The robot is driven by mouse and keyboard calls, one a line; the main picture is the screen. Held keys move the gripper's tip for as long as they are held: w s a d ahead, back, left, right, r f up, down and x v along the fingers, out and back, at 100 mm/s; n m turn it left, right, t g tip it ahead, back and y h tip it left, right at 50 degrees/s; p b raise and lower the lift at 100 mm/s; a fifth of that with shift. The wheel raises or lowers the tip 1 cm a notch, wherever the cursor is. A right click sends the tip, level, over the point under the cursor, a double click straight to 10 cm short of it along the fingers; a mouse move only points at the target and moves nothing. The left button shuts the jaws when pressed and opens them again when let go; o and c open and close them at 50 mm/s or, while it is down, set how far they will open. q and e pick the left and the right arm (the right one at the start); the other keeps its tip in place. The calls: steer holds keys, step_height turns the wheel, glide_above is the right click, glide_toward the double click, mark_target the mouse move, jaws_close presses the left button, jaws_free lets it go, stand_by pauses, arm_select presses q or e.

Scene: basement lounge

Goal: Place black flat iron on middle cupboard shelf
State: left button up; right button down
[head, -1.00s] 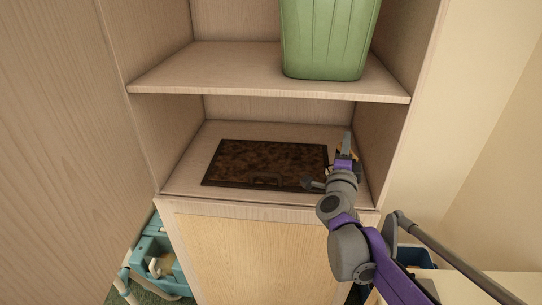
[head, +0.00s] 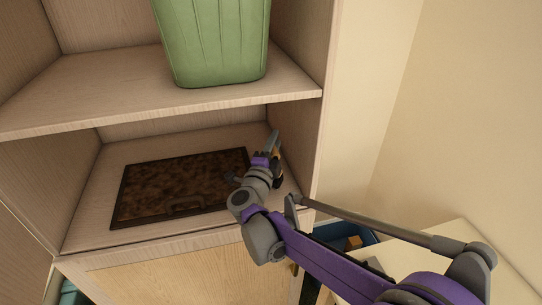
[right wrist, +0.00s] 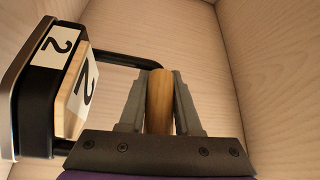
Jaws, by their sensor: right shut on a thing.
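My right gripper (head: 274,146) reaches into the cupboard compartment below the green bin's shelf, at its right end near the side wall. In the right wrist view, the gripper (right wrist: 160,95) is shut on the wooden handle of the black flat iron (right wrist: 40,95). The iron's body stands to the left of the fingers, with a bright metal face and a "2" on it. In the head view the iron is mostly hidden by my gripper. I cannot tell whether it touches the shelf (head: 85,215). My left gripper is out of view.
A dark brown flat case (head: 180,188) with a handle lies on the same shelf, left of my gripper. A green bin (head: 215,45) stands on the shelf above (head: 110,90). A blue container (head: 345,238) is at the lower right, beside the cupboard.

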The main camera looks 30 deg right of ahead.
steer(key=shift+f, duration=2.05)
steer(key=shift+f+b, duration=0.15)
steer(key=shift+b, duration=0.2)
steer(key=c, duration=0.6)
jaws_free()
